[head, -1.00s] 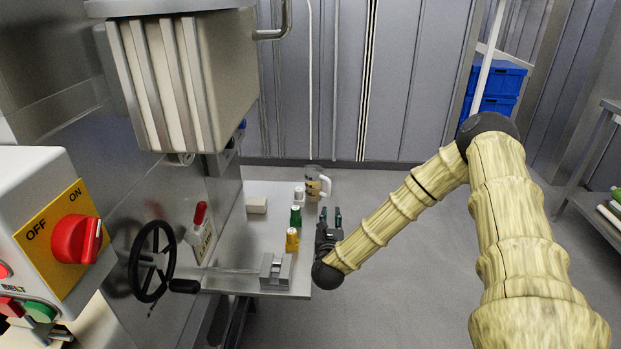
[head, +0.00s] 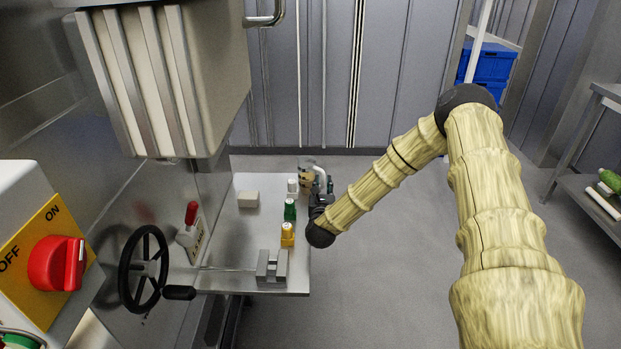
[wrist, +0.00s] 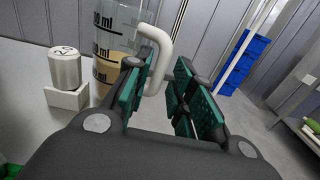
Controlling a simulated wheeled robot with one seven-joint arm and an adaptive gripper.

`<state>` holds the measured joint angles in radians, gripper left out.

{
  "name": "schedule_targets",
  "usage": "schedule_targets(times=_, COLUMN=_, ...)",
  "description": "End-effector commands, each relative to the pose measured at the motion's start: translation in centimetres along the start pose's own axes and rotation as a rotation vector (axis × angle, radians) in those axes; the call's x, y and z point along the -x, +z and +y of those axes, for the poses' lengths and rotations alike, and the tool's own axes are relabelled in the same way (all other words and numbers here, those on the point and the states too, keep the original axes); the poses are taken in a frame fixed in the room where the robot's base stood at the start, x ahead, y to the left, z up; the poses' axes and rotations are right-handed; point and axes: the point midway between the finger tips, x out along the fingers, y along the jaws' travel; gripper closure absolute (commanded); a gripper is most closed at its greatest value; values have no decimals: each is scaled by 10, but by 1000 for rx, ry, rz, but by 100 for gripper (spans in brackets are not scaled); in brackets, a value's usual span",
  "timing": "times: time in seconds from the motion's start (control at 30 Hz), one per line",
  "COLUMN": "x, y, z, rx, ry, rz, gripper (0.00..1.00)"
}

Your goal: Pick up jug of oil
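The jug of oil (head: 306,178) is a clear measuring jug with a pale handle and yellowish contents, upright at the far right of the steel table. In the wrist view the jug (wrist: 113,40) stands just ahead, cut off at the top, with its markings visible. Its handle (wrist: 157,42) curves down toward the gap between my fingers. My gripper (head: 322,186) is at the table's right edge, beside the jug's handle. In the wrist view my gripper (wrist: 164,80) is open, its green-padded fingers apart. I cannot tell whether either finger touches the handle.
A white-topped container (head: 292,187), a green bottle (head: 290,211) and a yellow bottle (head: 287,236) stand in a row nearer than the jug. A metal block (head: 272,267) and a pale block (head: 248,199) are also on the table. Open floor lies right of the table.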

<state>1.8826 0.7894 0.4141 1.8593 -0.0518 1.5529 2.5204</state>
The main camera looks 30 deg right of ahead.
Motion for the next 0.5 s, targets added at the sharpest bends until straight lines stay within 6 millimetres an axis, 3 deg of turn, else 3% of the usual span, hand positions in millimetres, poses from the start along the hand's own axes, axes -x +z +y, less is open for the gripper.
schedule_targets(times=0.2, x=-26, y=2, z=1, rx=1, ry=2, rz=-1, gripper=76)
schedule_targets(times=0.5, x=-32, y=1, z=1, rx=0, ry=2, rz=0, gripper=76)
